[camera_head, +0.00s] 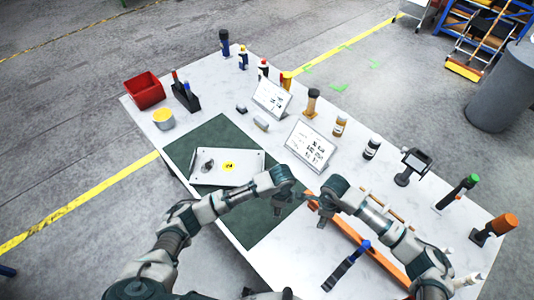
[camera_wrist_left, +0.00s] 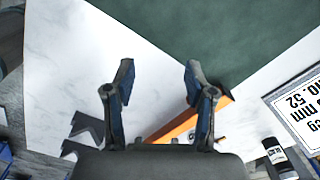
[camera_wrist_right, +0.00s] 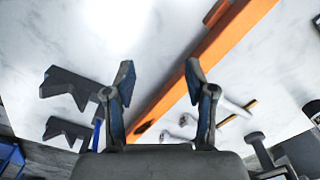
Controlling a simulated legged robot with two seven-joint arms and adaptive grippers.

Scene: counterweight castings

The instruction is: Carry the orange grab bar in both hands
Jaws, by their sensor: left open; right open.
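The long orange grab bar (camera_head: 345,228) lies slanted on the white table, between my two arms and partly hidden under my right arm. My left gripper (camera_head: 279,206) is open and empty above the green mat, beside the bar's far end. In the left wrist view the bar's end (camera_wrist_left: 182,127) shows behind the right-hand finger. My right gripper (camera_head: 322,215) is open above the bar near its far end. In the right wrist view the bar (camera_wrist_right: 232,38) runs diagonally behind the fingers, with neither finger visibly closed on it.
A pale plate (camera_head: 228,168) with a yellow mark lies on the green mat (camera_head: 271,232). Sign boards (camera_head: 311,146), bottles (camera_head: 371,148) and a red bin (camera_head: 144,91) stand farther back.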

